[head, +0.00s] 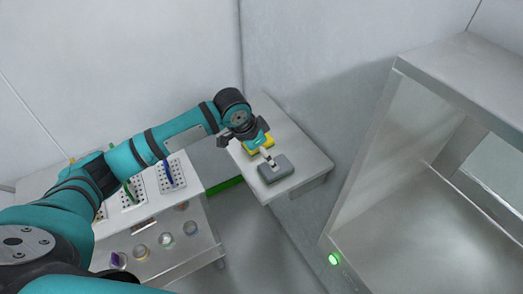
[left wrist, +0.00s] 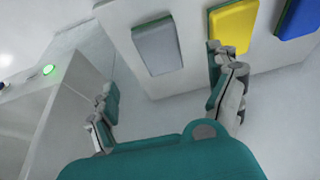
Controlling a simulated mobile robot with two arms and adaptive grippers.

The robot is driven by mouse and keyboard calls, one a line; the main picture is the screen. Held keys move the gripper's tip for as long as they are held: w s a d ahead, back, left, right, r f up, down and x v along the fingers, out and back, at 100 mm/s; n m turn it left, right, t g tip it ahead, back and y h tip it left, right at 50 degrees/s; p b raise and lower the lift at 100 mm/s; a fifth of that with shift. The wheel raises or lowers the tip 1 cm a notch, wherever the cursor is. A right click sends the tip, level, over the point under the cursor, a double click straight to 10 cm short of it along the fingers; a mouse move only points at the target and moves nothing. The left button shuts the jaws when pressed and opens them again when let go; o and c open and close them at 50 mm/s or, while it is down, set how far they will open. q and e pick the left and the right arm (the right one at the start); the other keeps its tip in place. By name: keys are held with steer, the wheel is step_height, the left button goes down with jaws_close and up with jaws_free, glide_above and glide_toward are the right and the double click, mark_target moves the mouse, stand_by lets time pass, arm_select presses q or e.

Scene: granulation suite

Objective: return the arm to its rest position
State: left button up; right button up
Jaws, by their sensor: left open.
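My left arm reaches in from the left in the head view, and my left gripper (head: 267,156) is over the small table (head: 312,152). In the left wrist view the gripper (left wrist: 165,88) has its fingers spread wide apart with nothing between them. A grey pad (head: 276,172) lies on the table just below the fingers, and it also shows in the left wrist view (left wrist: 158,45). A yellow pad (head: 265,142) lies behind it, partly hidden by the gripper; it also shows in the left wrist view (left wrist: 233,32). My right gripper is not in view.
A blue pad (left wrist: 297,18) lies beyond the yellow one. A metal cabinet with an open front (head: 455,90) and a green light (head: 334,259) stands at the right. At the left, a rack bench (head: 150,222) lies under my arm. Floor shows between them.

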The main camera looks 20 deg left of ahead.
arm_select(q)
steer(key=shift+v, duration=0.95)
